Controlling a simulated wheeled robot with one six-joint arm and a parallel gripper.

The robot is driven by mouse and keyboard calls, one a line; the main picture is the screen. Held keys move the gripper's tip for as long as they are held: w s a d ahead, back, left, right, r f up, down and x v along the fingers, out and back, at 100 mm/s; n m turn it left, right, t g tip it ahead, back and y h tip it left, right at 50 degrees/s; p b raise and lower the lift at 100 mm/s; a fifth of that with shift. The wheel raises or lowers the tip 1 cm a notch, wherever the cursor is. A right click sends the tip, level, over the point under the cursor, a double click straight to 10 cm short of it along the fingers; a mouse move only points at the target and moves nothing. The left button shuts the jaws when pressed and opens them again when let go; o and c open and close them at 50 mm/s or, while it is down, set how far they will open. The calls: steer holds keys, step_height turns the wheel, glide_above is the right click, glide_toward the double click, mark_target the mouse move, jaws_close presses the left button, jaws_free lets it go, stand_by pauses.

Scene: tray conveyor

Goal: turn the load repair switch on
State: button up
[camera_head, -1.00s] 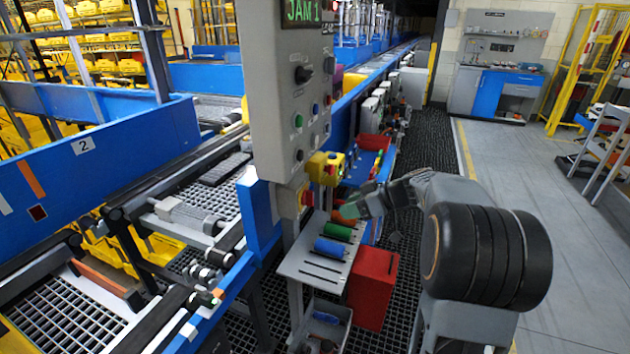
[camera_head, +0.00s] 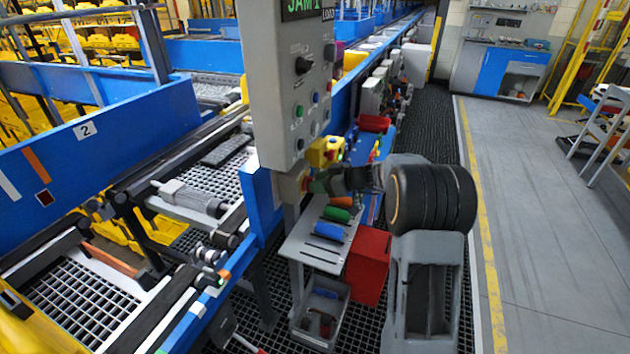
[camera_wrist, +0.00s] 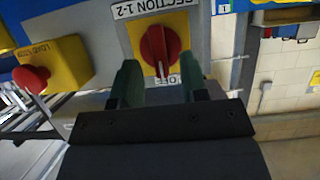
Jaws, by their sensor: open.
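A red rotary knob (camera_wrist: 160,50) sits on a yellow plate (camera_wrist: 180,24) in the wrist view. Lettering by it reads "SECTION 1-2", and partly hidden letters below look like "OFF". My gripper (camera_wrist: 160,82) is open, its two green fingers to the left and right of the knob's lower part; contact cannot be told. In the head view my gripper (camera_head: 312,186) is at the post below the grey control panel (camera_head: 268,120), largely covering the knob there. No label reading "load repair" is legible. The panel carries a black rotary switch (camera_head: 304,65) and several buttons.
A yellow box with a red button (camera_wrist: 32,78) is left of the knob in the wrist view. In the head view, a shelf (camera_head: 300,246) with colored cylinders and a red box (camera_head: 369,266) stand below my arm. Open floor (camera_head: 560,230) lies right.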

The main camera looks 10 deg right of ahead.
steer(key=shift+w+a+f, duration=0.3)
steer(key=shift+w+a, duration=0.1)
steer(key=shift+a, duration=0.15)
steer(key=shift+c, duration=0.4)
jaws_close()
